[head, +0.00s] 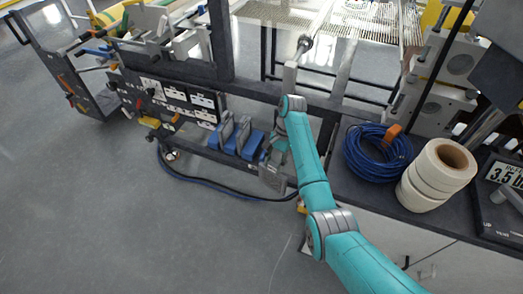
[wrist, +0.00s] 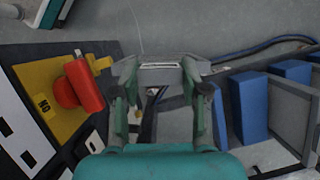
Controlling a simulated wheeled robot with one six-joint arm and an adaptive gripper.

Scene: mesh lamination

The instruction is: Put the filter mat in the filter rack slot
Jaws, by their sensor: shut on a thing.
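My gripper (head: 276,156) hangs low in front of the bench, at the right end of a row of blue blocks. In the wrist view its fingers (wrist: 162,82) are closed on a flat grey piece, which I take to be the filter mat (wrist: 172,70); it is seen nearly edge-on. In the head view the grey mat (head: 272,178) hangs tilted below the fingers. The filter rack seems to be the row of blue blocks (head: 232,143), with grey framed plates (head: 243,130) standing among them. In the wrist view the blocks (wrist: 250,105) are right of the gripper. The exact free slot is unclear.
A dark cable (head: 225,187) runs along the floor below. Blue cable coil (head: 378,155) and white rolls (head: 436,175) sit on the right bench. Floor at left is open.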

